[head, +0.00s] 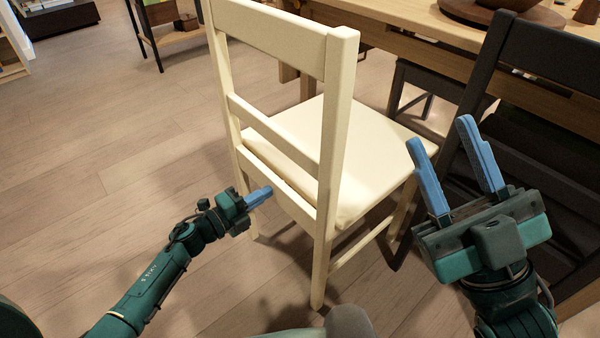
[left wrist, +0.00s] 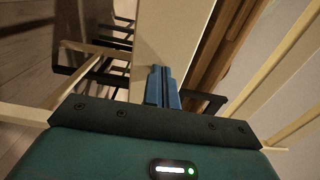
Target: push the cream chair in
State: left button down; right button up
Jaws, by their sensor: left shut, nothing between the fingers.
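The cream chair (head: 340,150) stands upright in the middle of the head view, its slatted back toward me and its seat toward the wooden table (head: 410,30). The front of its seat is close to the table's near side. My left gripper (head: 262,194) is shut and empty, at the lower back of the chair by the low rails; I cannot tell if it touches. In the left wrist view its blue fingers (left wrist: 162,88) are together, with pale chair parts around them. My right gripper (head: 442,160) is open and empty, raised right of the chair.
A dark chair (head: 545,75) stands at the right, beside the cream chair and behind my right gripper. A wooden bowl (head: 505,12) is on the table. Bare wooden floor (head: 110,140) lies free to the left. A dark-framed shelf (head: 165,35) stands at the back left.

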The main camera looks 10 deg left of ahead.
pick_arm(q)
jog(key=shift+d+r, duration=0.1)
jog(key=shift+x, duration=2.55)
jog(key=shift+x, duration=2.5)
jog(key=shift+w, duration=0.1)
